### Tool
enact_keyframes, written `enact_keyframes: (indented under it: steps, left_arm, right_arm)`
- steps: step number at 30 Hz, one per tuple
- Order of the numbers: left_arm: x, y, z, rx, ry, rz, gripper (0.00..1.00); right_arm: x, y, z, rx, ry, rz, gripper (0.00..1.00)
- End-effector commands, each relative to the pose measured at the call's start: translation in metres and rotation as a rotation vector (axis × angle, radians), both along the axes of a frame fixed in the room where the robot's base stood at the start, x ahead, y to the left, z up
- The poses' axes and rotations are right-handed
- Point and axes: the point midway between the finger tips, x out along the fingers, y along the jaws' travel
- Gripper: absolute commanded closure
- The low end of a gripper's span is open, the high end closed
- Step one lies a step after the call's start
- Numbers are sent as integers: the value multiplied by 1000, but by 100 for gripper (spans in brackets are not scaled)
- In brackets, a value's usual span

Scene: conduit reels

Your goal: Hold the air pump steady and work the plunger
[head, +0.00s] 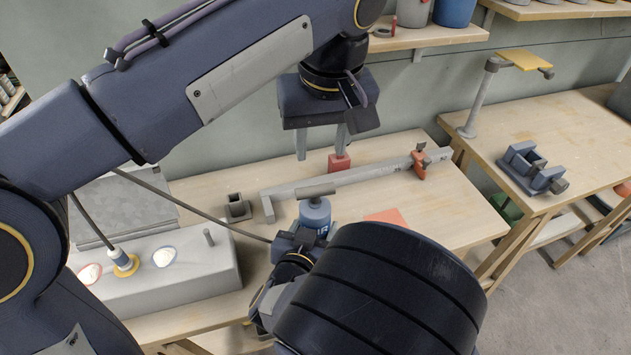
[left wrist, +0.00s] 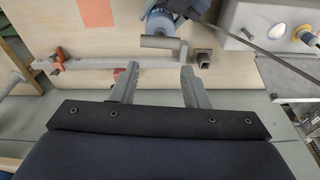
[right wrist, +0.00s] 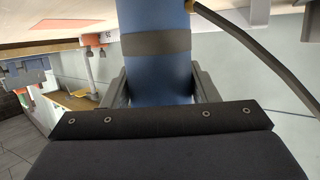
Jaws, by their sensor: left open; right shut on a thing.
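The air pump (head: 314,214) stands upright on the table, a blue cylinder with a grey T-handle (head: 316,192) low at its top. My right gripper (head: 292,246) is shut on the pump's body; the right wrist view shows the blue barrel (right wrist: 155,60) between its fingers. My left gripper (head: 321,148) is open and empty, above and beyond the handle, fingers pointing down. In the left wrist view the handle (left wrist: 160,42) lies ahead of the open fingertips, apart from them. My right forearm hides the table in front of the pump.
A long grey bar (head: 360,180) with red parts lies behind the pump. A dark hose (head: 190,205) runs from the pump area toward a grey box (head: 210,270). A small dark square holder (head: 236,208) and an orange patch (head: 386,217) flank the pump.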

Motion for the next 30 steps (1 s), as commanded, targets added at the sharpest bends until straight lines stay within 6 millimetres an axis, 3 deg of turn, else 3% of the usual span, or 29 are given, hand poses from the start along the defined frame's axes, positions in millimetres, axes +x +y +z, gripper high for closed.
enact_keyframes:
  steps: [9, 15, 23, 30]
  left_arm:
    - [-1, 0, 4, -155, -53, 835, 59]
    - [-1, 1, 7, -241, -78, 1266, 59]
    - [0, 3, 7, -293, -91, 1522, 59]
    - [5, 5, -21, -291, -91, 1540, 59]
  right_arm:
    - [0, 0, 0, 0, 0, 0, 79]
    - [0, 0, 0, 0, 0, 0, 79]
    - [0, 0, 0, 0, 0, 0, 79]
    - [0, 0, 0, 0, 0, 0, 79]
